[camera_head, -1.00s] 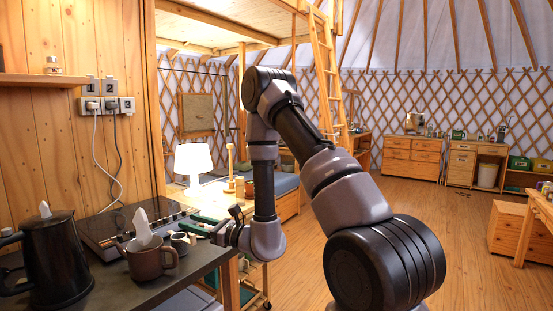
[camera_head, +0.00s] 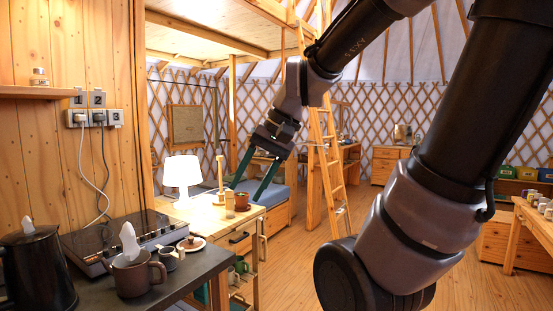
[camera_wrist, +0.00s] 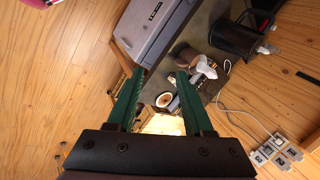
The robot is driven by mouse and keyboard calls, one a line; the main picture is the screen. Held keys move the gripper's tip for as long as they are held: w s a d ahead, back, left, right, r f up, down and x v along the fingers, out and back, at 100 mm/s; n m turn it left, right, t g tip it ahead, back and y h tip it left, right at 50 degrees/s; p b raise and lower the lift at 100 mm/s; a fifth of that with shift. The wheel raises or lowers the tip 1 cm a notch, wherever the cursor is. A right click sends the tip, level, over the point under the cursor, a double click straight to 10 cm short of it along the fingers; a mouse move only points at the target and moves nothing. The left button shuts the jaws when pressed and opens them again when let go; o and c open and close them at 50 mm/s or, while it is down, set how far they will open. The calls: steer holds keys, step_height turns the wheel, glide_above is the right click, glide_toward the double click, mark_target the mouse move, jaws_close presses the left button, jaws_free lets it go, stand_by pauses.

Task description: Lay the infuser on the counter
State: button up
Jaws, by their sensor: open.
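I cannot pick out the infuser with certainty. On the dark counter (camera_head: 205,265) stand a brown mug (camera_head: 134,276) with a white wisp above it, a small dark cup (camera_head: 169,260) and a pale round dish with a brown middle (camera_head: 191,244). The dish also shows in the wrist view (camera_wrist: 165,99), beyond my fingers, near the mug (camera_wrist: 188,57). My gripper (camera_head: 245,194) is open and empty, with two green fingers spread. It is raised beyond and to the right of the counter. In the wrist view my gripper (camera_wrist: 160,73) has nothing between its fingertips.
A black kettle (camera_head: 38,270) stands at the counter's left front, with a dark cooktop (camera_head: 120,238) behind the mug. Wall sockets (camera_head: 95,118) with hanging cords are above. A wooden bench with a lamp (camera_head: 183,172), jar (camera_head: 230,204) and reddish pot (camera_head: 242,201) stands beyond. Open floor lies right.

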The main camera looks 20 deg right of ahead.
steer(key=d+r+t+h, duration=0.2)
steer(key=d+r+t, duration=0.2)
steer(key=d+r, duration=0.1)
steer(key=shift+d+h, duration=0.4)
steer(key=shift+d, duration=0.1)
steer(key=shift+f, duration=0.1)
stand_by(1.3)
